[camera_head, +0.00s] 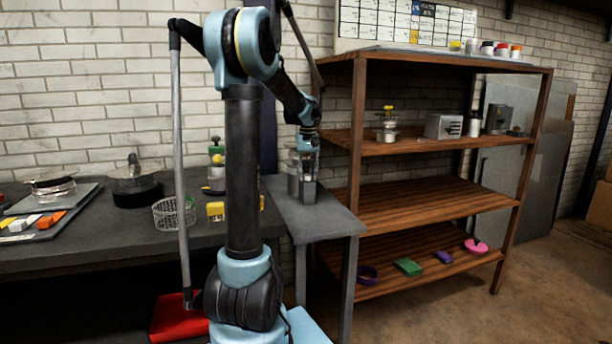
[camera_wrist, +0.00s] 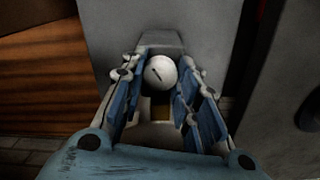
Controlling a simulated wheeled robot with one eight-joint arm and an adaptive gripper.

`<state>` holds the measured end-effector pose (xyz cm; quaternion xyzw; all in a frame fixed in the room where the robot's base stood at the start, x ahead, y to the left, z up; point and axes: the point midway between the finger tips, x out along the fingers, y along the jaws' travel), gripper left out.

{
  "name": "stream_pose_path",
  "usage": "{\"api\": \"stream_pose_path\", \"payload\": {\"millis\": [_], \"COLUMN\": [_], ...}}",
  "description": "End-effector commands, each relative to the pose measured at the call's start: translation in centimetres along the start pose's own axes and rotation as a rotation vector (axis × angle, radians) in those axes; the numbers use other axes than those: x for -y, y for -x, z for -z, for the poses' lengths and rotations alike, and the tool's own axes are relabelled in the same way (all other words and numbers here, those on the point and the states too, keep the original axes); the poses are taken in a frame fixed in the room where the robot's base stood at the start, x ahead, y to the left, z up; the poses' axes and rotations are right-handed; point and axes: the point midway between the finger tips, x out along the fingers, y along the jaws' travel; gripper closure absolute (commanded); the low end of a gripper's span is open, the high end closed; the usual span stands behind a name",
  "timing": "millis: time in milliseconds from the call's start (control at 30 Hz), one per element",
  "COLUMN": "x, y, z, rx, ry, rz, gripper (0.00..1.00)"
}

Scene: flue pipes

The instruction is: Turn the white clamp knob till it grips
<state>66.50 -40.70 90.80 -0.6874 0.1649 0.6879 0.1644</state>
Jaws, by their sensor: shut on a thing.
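The white clamp knob (camera_wrist: 160,73) shows in the wrist view as a round white cap with a short dark mark on its top. My gripper (camera_wrist: 161,82) is around it, with a blue-padded finger on each side, and is shut on it. In the head view my gripper (camera_head: 307,160) points down over the narrow grey stand (camera_head: 318,215) beside the shelf. There the knob is hidden behind my fingers. A grey metal body shows just below and behind my gripper. The clamp's grip on anything below is hidden.
A wooden shelf unit (camera_head: 430,205) with several small items stands close on the right of the stand. On the left a dark workbench (camera_head: 120,235) holds a wire basket (camera_head: 172,214), yellow blocks and a tray. Open floor lies at the front right.

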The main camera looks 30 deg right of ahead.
Motion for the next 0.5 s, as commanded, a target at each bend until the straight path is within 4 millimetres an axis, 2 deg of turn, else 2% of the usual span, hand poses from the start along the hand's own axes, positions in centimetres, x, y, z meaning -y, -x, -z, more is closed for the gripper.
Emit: {"api": "stream_pose_path", "payload": {"millis": [333,367,400,433,500], "x": [0.18,0.18,0.18,0.16,0.14], "y": [-0.05,-0.05,-0.05,-0.04,-0.04], "z": [-0.12,-0.12,-0.11,-0.11,-0.09], "rx": [0.002,0.002,0.002,0.002,0.002], "ry": [-0.010,-0.010,-0.010,-0.010,-0.010], "rz": [0.003,0.003,0.003,0.003,0.002], "gripper": [0.95,0.65,0.55,0.51,0.51]}}
